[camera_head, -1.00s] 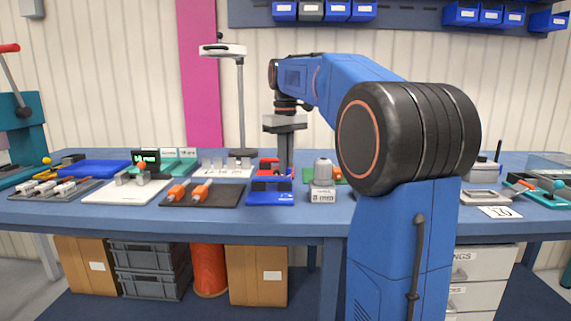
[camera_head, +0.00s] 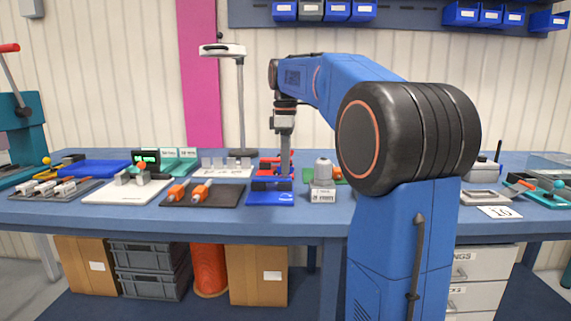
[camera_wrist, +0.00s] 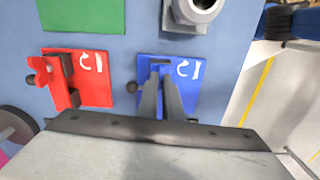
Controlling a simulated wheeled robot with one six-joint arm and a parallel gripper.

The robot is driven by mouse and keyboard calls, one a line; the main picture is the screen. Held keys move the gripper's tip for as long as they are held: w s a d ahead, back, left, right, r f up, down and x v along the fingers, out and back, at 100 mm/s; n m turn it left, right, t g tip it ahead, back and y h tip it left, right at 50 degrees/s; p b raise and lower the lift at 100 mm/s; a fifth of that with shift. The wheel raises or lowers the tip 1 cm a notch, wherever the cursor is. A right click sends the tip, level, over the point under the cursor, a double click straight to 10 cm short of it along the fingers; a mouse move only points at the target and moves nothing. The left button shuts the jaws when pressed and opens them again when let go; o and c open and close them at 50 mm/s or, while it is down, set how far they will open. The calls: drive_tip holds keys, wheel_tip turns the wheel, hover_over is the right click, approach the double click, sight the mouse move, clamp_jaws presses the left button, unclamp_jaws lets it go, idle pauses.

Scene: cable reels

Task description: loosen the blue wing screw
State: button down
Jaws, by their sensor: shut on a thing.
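The blue fixture's plate (camera_wrist: 192,98) lies flat on the bench in the wrist view, with a white curved arrow printed on it. It also shows in the head view (camera_head: 270,199). My gripper (camera_wrist: 161,82) reaches down over this plate, its fingers close together and shut on the blue wing screw, which they mostly hide. In the head view my gripper (camera_head: 285,172) points straight down onto the blue fixture. A similar red fixture (camera_wrist: 92,90) with a red wing screw (camera_wrist: 42,72) stands left of it in the wrist view, apart from my gripper.
A grey cylindrical part on a labelled block (camera_head: 323,184) stands close to the right of the blue fixture. A dark mat (camera_head: 225,197) with orange-handled tools lies to the left. A green plate (camera_wrist: 82,14) lies near the red fixture. A lamp stand (camera_head: 240,105) rises behind.

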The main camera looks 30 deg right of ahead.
drive_tip(key=shift+n, duration=0.5)
drive_tip(key=c, duration=1.9)
unclamp_jaws()
drive_tip(key=shift+r, duration=0.15)
